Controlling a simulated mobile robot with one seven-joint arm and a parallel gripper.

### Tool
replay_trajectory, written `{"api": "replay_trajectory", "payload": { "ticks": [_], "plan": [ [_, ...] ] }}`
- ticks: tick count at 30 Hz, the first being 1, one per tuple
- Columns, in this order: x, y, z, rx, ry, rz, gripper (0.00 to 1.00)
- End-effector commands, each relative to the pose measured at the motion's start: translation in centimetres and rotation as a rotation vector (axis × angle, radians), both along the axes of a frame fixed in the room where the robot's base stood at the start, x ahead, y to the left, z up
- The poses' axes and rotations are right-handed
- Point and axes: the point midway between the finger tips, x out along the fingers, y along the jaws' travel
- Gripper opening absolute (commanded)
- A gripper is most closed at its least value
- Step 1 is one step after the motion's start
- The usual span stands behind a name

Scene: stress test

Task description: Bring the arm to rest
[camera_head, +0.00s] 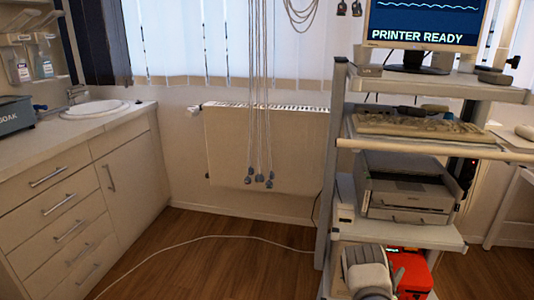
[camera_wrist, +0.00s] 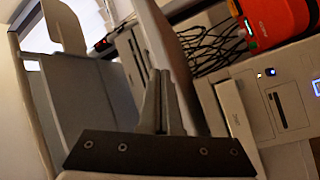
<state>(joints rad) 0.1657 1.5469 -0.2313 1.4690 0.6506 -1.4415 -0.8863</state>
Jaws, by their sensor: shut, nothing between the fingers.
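My gripper (camera_wrist: 160,78) shows in the wrist view, its fingers together above a dark plate with screws. Nothing shows between the fingers. A pale grey part at the bottom of the head view, in front of the cart's lowest level, looks like my arm (camera_head: 366,278). My fingers point toward the cart's equipment in the tilted wrist view. How far the fingertips are from these surfaces cannot be told.
The cart (camera_head: 337,110) holds a monitor (camera_head: 425,22), a keyboard (camera_head: 420,127), a printer (camera_head: 408,187) and a red case (camera_head: 410,272). An orange-red case (camera_wrist: 270,22) and black cables (camera_wrist: 212,48) show in the wrist view. A white cable (camera_head: 200,238) crosses the open floor left of the cart.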

Motion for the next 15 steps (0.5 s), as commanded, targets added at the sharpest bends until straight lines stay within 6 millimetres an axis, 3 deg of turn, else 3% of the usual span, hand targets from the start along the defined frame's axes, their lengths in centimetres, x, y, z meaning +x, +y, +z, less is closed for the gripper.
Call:
{"api": "replay_trajectory", "payload": {
  "ticks": [1, 6, 15],
  "plan": [
    [1.3, 0.2, 1.7, 0.044, -0.012, 0.008, 0.00],
    [4.5, 1.3, 6.0, 0.205, -0.020, 0.044, 0.00],
    [7.8, 5.0, 13.9, 0.473, -0.018, 0.116, 0.00]
  ]
}}
